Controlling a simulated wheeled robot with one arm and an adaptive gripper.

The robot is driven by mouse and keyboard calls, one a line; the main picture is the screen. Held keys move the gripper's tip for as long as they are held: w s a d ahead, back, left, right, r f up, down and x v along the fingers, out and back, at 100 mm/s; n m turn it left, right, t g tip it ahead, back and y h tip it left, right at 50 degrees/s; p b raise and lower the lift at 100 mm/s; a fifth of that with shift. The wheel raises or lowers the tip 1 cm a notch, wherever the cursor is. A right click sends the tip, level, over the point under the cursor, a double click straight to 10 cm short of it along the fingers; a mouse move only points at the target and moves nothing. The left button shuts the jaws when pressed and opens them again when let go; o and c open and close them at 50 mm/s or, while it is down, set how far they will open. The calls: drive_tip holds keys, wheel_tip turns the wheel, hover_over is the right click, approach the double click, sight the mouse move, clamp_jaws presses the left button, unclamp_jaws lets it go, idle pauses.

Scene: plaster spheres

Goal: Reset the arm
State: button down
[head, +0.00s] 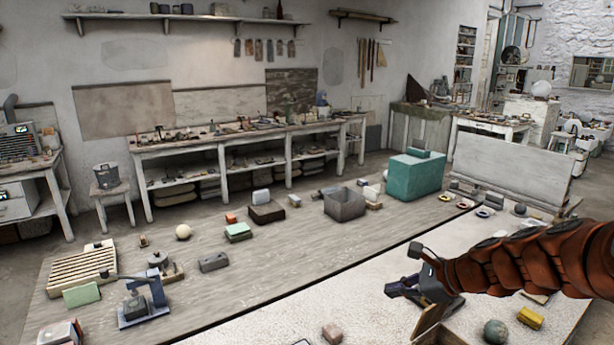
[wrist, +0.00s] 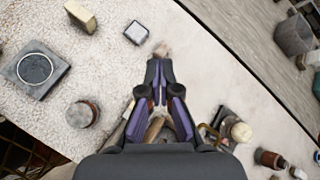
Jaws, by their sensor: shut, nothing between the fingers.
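My gripper (head: 392,287) is at the end of my arm, which reaches in from the right edge of the head view in a rust-orange ribbed sleeve. It hangs over the pale worktop (head: 300,315) and points left. In the wrist view my gripper (wrist: 160,66) has its dark, purple-edged fingers together with nothing held. A small pinkish block (wrist: 162,49) shows just beyond the fingertips. I cannot tell how high the fingers are above the worktop.
A greenish sphere (head: 496,331) and a yellow block (head: 530,317) lie near my arm. Behind, a long grey surface holds a cream sphere (head: 183,232), a grey open box (head: 345,204) and a teal box (head: 415,174).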

drive_tip(key=s+a+f+n+g+h, duration=0.1)
drive_tip(key=s+a+f+n+g, duration=0.2)
drive_tip(key=s+n, duration=0.45)
drive_tip(key=s+a+n+g+h, duration=0.2)
drive_tip(key=s+a+n, duration=0.3)
drive_tip(key=s, duration=0.6)
drive_tip(key=s+d+f+n+g+h, duration=0.1)
drive_tip(key=s+d+n+h, duration=0.1)
drive_tip(key=s, duration=0.6)
drive_tip(key=s+d+f+n+g+h+b, duration=0.1)
drive_tip(key=s+d+f+n+g+h, duration=0.1)
drive_tip(key=s+n, duration=0.4)
drive_tip(key=s+d+h, duration=0.1)
drive_tip(key=s+d, duration=0.1)
drive_tip(key=shift+d+f, duration=0.2)
drive_tip(key=shift+d, duration=0.1)
drive_tip(key=shift+s, duration=0.2)
